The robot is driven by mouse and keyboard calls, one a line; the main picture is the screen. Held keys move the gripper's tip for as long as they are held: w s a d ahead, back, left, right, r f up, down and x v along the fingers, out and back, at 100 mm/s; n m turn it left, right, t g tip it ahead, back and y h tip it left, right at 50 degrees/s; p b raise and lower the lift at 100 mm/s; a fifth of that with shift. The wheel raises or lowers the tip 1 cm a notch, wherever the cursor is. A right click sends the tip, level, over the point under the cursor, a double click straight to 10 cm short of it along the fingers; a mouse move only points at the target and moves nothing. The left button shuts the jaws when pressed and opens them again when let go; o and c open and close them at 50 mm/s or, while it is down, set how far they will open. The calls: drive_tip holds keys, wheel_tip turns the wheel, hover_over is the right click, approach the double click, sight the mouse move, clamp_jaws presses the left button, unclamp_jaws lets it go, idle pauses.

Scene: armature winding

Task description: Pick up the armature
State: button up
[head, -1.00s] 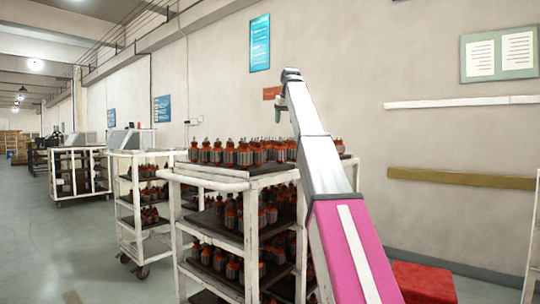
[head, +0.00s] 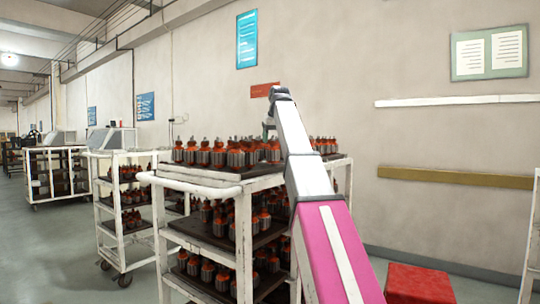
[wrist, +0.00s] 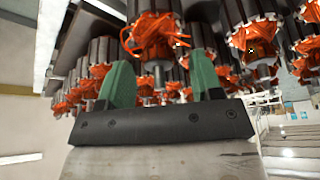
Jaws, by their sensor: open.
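Several armatures with dark ribbed cores and orange windings stand in rows on the top tray of the white cart; one group (head: 238,155) shows in the head view. My gripper (head: 268,129) is above the back part of this tray, partly hidden by my arm. In the wrist view, which looks upside down, the two green fingers of my gripper (wrist: 160,66) are apart with nothing clearly held. One armature (wrist: 154,34) shows just beyond the fingertips, roughly in line with the gap. Whether a finger touches it I cannot tell.
The white cart (head: 205,190) has lower shelves full of armatures. A second white cart (head: 115,228) stands to its left. A red box (head: 418,283) is at the lower right. The wall (head: 360,60) is close behind the cart. Floor (head: 60,260) is open at left.

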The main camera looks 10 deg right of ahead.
drive_tip(key=shift+w+f, duration=0.2)
drive_tip(key=shift+f, duration=0.35)
clamp_jaws()
drive_tip(key=shift+r, duration=0.1)
